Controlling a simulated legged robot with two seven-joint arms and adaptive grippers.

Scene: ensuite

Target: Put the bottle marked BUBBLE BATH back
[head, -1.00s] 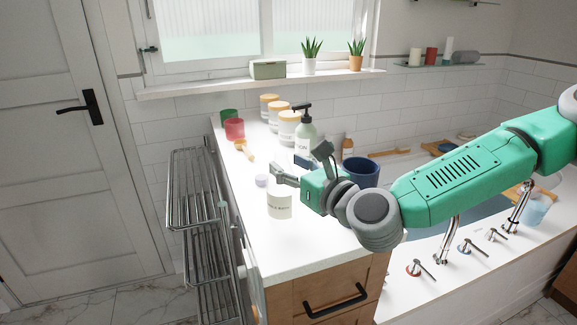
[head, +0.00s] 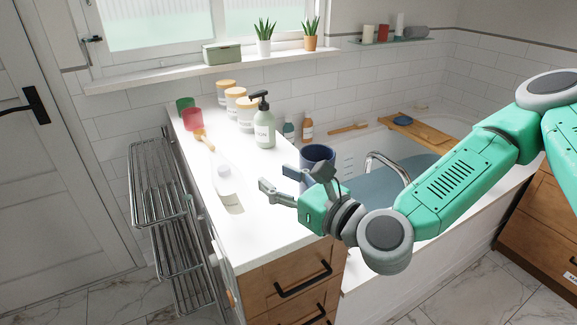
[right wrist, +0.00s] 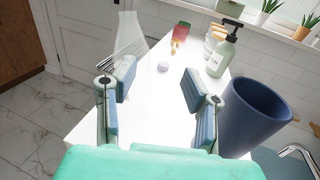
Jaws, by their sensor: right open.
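A white bottle (head: 231,194) with a pale lilac cap (head: 223,172) stands on the white counter, its label too small to read surely. Its cap (right wrist: 163,66) also shows in the right wrist view, where the white body blends into the counter. My right gripper (head: 278,180) is open and empty, just right of the white bottle and apart from it. In the right wrist view its fingers (right wrist: 150,95) are spread over the counter. My left gripper is out of view.
A green pump bottle (head: 264,126) and a dark blue cup (head: 317,158) stand on the counter (head: 270,225). Several wooden-lidded jars, a red cup (head: 193,119) and a green cup line the back. A wire rack (head: 158,185) is left, the bathtub (head: 372,185) right.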

